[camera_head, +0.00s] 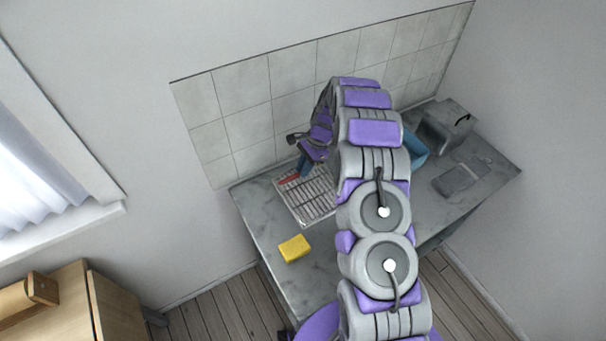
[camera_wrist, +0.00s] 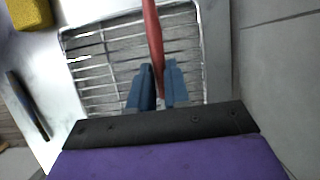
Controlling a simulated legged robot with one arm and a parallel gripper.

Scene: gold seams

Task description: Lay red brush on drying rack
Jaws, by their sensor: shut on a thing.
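The red brush (camera_wrist: 152,35) is between the blue fingers of my gripper (camera_wrist: 159,68) in the wrist view, and the fingers are shut on it. Its red part points away from the gripper, over the wire drying rack (camera_wrist: 95,50). In the head view, the red brush (camera_head: 289,180) shows at the back left part of the drying rack (camera_head: 312,203), just below my gripper (camera_head: 302,172). I cannot tell whether the brush touches the wires. The rest of the brush is hidden by the gripper.
A yellow sponge (camera_head: 294,248) lies on the grey counter (camera_head: 262,222), in front of the rack. A blue container (camera_head: 415,150) stands behind my arm, with a grey box-shaped thing (camera_head: 449,124) at the right. A tiled wall (camera_head: 240,105) rises close behind the rack.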

